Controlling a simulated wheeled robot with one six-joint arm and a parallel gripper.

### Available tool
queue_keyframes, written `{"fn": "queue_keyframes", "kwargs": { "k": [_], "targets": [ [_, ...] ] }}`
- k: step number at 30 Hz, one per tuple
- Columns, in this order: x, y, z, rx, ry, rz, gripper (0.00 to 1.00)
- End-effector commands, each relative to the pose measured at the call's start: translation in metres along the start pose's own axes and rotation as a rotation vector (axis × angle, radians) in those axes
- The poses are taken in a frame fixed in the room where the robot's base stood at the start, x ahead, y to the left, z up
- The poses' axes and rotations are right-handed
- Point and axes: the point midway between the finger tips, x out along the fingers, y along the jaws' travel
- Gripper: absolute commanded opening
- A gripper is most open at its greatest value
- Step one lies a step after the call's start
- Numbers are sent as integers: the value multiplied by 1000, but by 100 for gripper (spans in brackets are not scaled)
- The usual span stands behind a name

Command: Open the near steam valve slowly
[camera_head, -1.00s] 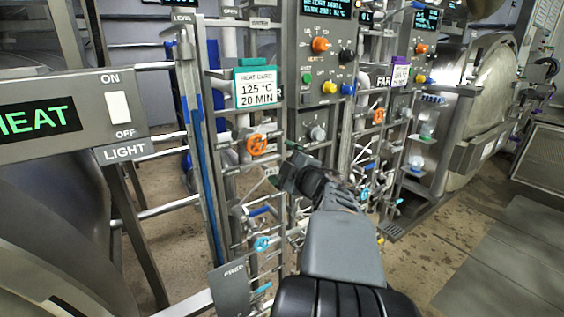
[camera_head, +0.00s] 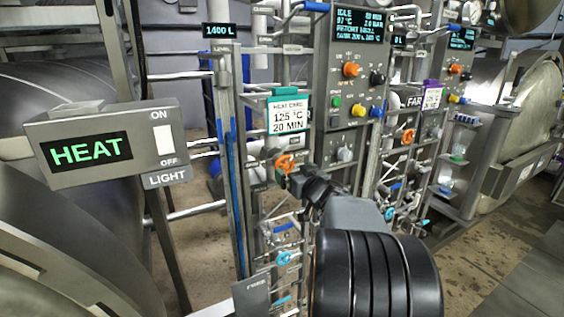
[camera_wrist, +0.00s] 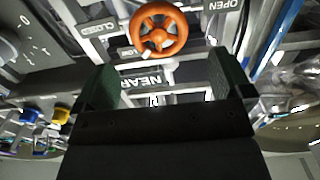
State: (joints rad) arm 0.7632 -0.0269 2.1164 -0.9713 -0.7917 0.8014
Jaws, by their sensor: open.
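The near steam valve is an orange handwheel (camera_head: 285,164) on the near pipe rack in the head view. In the wrist view the orange handwheel (camera_wrist: 159,29) is at top centre, with a "NEAR" label (camera_wrist: 155,79) by it and "CLOSED" and "OPEN" labels on either side. My gripper (camera_wrist: 172,88) is open and empty; its two dark green-padded fingers point toward the wheel, which appears just beyond the fingertips. In the head view my gripper (camera_head: 296,180) is close beside the wheel's lower right. Whether a finger touches the wheel cannot be told.
A HEAT/LIGHT panel (camera_head: 110,145) stands at left. A teal-framed heat card (camera_head: 289,115) hangs just above the wheel. A control panel (camera_head: 345,85) with knobs is behind. A second orange wheel (camera_head: 407,136) is at right, and a blue wheel (camera_head: 287,258) is below.

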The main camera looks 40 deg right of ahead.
Motion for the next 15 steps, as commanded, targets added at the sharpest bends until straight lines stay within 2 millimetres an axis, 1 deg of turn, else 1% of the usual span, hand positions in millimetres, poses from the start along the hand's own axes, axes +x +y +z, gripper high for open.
{"fn": "queue_keyframes", "kwargs": {
  "k": [1, 6, 10, 15],
  "targets": [
    [11, -1, 0, 2, -1, -3, 97],
    [42, 0, 0, 0, -2, -2, 97],
    [61, -1, 0, -1, -1, -2, 97],
    [78, 0, 0, -1, 0, 0, 97]
  ]
}}
